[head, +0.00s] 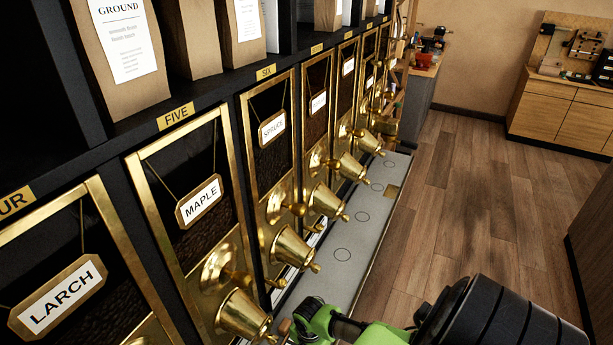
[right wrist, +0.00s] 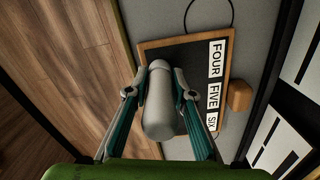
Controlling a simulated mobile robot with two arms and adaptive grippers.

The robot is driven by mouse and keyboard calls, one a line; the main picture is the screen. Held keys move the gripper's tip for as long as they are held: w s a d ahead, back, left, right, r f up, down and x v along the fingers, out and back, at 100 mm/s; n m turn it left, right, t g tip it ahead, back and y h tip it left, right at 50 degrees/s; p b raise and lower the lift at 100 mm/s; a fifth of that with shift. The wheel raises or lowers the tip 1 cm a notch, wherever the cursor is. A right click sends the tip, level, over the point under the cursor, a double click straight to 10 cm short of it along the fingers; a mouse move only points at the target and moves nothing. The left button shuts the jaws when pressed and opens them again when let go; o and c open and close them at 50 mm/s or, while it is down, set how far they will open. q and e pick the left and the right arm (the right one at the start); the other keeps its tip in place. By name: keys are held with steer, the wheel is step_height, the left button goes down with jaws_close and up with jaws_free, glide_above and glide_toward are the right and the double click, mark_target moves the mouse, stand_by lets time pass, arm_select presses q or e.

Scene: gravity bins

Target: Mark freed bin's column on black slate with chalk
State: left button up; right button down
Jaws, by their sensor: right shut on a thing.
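My right gripper (right wrist: 160,94) is shut on a pale cylindrical piece of chalk (right wrist: 162,115) in the right wrist view. The chalk points at the black slate (right wrist: 190,58), which has a wooden frame and white labels FOUR, FIVE and SIX. I cannot tell whether the chalk touches it. No mark shows on the visible slate; the chalk and fingers hide part. In the head view my right gripper (head: 313,318) is low in front of the bins. The bins read LARCH (head: 58,296), MAPLE (head: 200,202) and SPRUCE (head: 272,129). My left gripper is not in view.
A small wooden block (right wrist: 239,96) lies beside the slate. The pale ledge (head: 320,275) under the brass spouts (head: 245,313) has ring marks. Bags (head: 120,50) stand on the shelf above. The wood floor (head: 455,190) to the right is clear.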

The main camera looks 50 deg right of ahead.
steer(key=shift+w+a+r, duration=0.1)
steer(key=shift+w+a, duration=0.15)
steer(key=shift+w, duration=0.7)
steer(key=shift+w+a+b, duration=0.3)
steer(key=shift+w+b, duration=0.2)
steer(key=shift+w, duration=0.45)
steer(key=shift+s, duration=0.15)
steer(key=shift+s+d+p, duration=0.2)
steer(key=shift+s+p, duration=0.6)
steer(key=shift+p, duration=0.1)
steer(key=shift+s+d, duration=0.1)
steer(key=shift+s, duration=0.05)
